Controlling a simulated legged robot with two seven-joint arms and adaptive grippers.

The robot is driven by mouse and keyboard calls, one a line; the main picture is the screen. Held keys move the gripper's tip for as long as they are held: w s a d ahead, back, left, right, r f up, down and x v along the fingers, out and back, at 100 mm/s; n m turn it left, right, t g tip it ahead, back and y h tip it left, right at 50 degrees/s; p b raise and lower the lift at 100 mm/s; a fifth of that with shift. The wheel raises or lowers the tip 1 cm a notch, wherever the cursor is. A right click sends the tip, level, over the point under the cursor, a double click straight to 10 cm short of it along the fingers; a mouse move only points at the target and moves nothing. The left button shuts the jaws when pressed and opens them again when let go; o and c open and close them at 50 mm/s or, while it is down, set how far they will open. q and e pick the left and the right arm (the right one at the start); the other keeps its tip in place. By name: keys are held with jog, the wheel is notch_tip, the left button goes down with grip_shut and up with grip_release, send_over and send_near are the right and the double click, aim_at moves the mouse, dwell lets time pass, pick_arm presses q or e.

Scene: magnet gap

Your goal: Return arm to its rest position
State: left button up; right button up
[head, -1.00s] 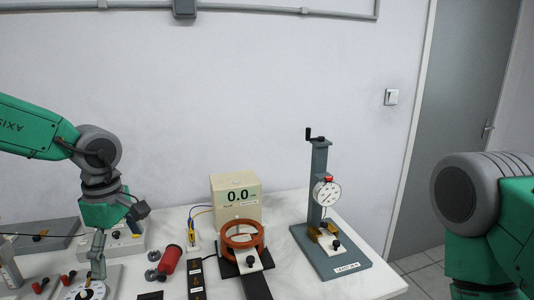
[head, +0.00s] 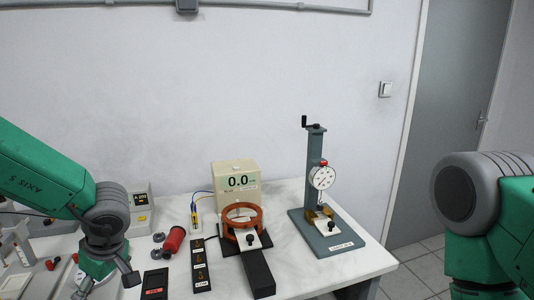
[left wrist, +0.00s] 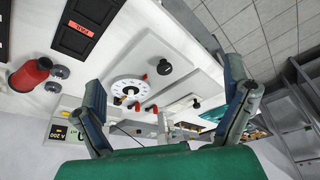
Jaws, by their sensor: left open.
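My left arm (head: 50,180) comes in from the left in the head view, bent down over the left end of the table. My left gripper (left wrist: 166,95) shows in the left wrist view with its two fingers wide apart and nothing between them. Beyond the fingers in that view is a white dial (left wrist: 130,90) on a pale plate, apart from them as far as I can tell. In the head view the gripper is only partly in frame at the bottom left. My right arm (head: 480,215) stands at the right edge; its gripper is out of frame.
A red cylinder (head: 174,240), a black slotted strip (head: 201,265), an orange ring coil (head: 241,222) and a meter box (head: 237,200) reading 0.0 stand on the white table (head: 295,272). A tall gauge stand (head: 315,150) is at the right. The table's right edge is free.

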pick_arm(q)
jog(key=s+a+f+m+t+b, duration=0.1)
jog(key=s+f+m, duration=0.15)
jog(key=f, duration=0.35)
jog(key=s+f+m+t+y+b, duration=0.1)
jog(key=s+f+m+b, duration=0.15)
jog(key=f, duration=0.35)
jog(key=s+a+f+m+t+b, duration=0.1)
jog(key=s+f+m, duration=0.15)
jog(key=f, duration=0.25)
jog(key=s+d+f+m+g+h+b, duration=0.1)
jog(key=s+d+f+m+h, duration=0.1)
jog(key=s+f, duration=0.4)
jog(key=s+d+f+m+g+h+b, duration=0.2)
jog(key=s+d+f+m, duration=0.3)
jog(key=s, duration=0.9)
jog(key=shift+f+m+h, duration=0.4)
jog(key=shift+f+m, duration=0.05)
jog(key=shift+f, duration=0.25)
jog(key=shift+a, duration=0.1)
jog(key=shift+w, duration=0.2)
